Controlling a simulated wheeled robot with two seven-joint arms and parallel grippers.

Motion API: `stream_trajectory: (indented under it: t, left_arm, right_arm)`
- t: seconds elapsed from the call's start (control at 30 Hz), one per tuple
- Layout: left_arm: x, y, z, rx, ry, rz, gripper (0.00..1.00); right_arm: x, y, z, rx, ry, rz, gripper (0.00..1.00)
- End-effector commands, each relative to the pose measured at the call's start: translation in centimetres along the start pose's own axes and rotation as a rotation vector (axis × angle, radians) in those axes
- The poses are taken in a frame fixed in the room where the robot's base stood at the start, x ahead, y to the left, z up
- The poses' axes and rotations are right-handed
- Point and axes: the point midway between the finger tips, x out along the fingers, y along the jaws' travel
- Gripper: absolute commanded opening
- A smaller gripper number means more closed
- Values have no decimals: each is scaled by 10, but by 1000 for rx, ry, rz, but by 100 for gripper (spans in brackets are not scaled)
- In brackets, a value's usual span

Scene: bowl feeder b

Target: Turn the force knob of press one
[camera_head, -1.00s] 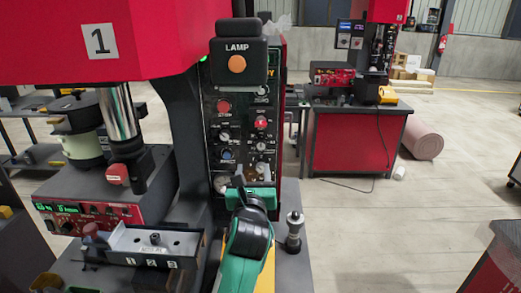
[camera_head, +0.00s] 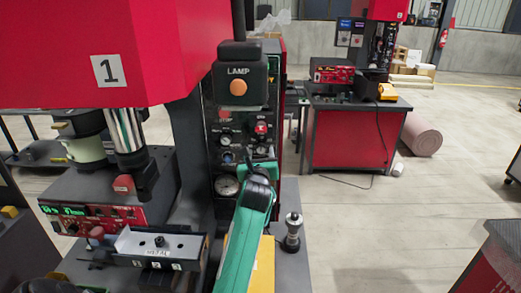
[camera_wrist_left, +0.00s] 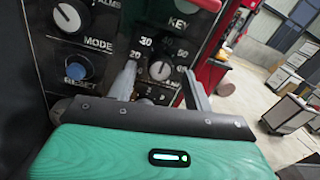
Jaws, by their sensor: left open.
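Press one (camera_head: 110,70) is the red machine marked 1, with a dark control panel (camera_head: 210,150) on its side. In the left wrist view a small grey knob (camera_wrist_left: 160,70) with a numbered scale, 20 to 60, sits on this panel; the label below it is partly hidden. My left gripper (camera_head: 261,166) is at the panel. In the wrist view its two fingers (camera_wrist_left: 161,80) are open, one on each side of the knob. I cannot tell whether they touch it. My right gripper is not in view.
The lamp box (camera_head: 239,82) juts out above. Open floor lies to the right.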

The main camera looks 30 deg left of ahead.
Motion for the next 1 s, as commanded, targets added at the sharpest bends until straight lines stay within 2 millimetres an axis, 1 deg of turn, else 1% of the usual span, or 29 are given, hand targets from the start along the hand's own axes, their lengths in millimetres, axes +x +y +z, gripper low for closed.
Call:
stream_trajectory:
  t: [0.03,0.17,0.43,0.47,0.6,0.67,0.7,1.0]
  left_arm:
    - [4,0,2,0,0,0,52]
    - [10,0,0,0,1,0,52]
    - [11,0,0,0,0,0,52]
    - [11,0,0,0,0,0,50]
    - [11,0,0,0,0,0,22]
    - [11,0,0,0,0,0,11]
    - [11,0,0,0,0,0,7]
    - [11,0,-2,-40,-2,-1,7]
  right_arm:
    - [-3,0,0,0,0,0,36]
    - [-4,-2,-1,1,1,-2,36]
    - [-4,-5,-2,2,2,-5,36]
    - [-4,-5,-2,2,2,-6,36]
    - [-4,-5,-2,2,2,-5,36]
    - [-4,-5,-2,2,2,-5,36]
    - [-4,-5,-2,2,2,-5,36]
    - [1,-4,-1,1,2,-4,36]
